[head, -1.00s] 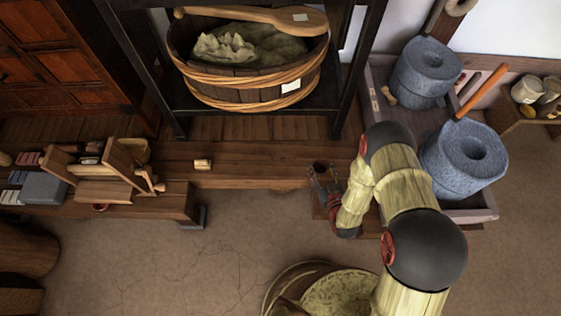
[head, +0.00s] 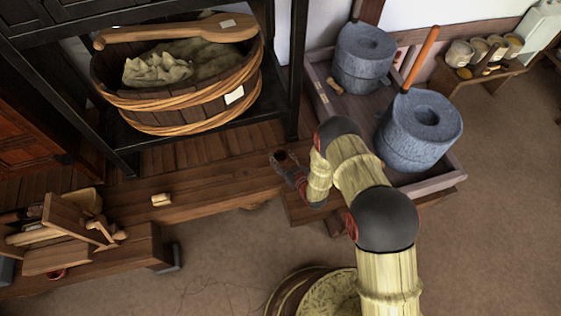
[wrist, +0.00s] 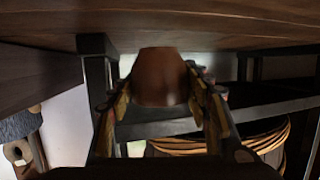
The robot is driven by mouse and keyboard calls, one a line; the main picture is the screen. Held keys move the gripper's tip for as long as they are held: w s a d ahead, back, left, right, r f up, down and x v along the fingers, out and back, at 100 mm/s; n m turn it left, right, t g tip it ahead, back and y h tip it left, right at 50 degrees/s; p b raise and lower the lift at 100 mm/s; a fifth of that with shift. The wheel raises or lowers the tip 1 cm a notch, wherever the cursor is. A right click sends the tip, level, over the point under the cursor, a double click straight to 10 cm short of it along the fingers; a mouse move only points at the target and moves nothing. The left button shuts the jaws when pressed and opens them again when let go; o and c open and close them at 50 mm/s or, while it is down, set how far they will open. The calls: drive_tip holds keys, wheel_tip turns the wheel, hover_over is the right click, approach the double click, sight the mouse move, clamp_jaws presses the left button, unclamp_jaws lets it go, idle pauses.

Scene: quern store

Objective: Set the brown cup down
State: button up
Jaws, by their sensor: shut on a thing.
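The brown cup (head: 285,158) is in my gripper (head: 282,161), over the right end of the long wooden ledge (head: 222,188) in the head view. Its dark opening faces up there. In the wrist view the cup (wrist: 162,80) is between the two fingers of my gripper (wrist: 161,95), which are shut on its sides. The wrist picture looks upside down, with a wooden surface (wrist: 200,22) along its top close to the cup's end. I cannot tell whether the cup touches wood.
A small pale block (head: 161,200) lies on the ledge to the left. A hooped wooden tub (head: 185,105) stands on a black rack behind. Two stone querns (head: 420,130) (head: 363,58) sit in a tray at right. The ledge between block and cup is clear.

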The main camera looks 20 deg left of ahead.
sight(281, 159)
drive_tip(key=shift+w+f, duration=0.2)
drive_tip(key=shift+f, duration=0.05)
drive_tip(key=f, duration=0.1)
drive_tip(key=f+b, duration=0.1)
drive_tip(key=f, duration=0.1)
drive_tip(key=shift+w+a+f+b, duration=0.15)
drive_tip(key=shift+w+f+b, duration=0.1)
drive_tip(key=shift+b, duration=0.15)
drive_tip(key=shift+r, duration=0.1)
drive_tip(key=shift+s+f, duration=0.15)
drive_tip(key=shift+f, duration=0.2)
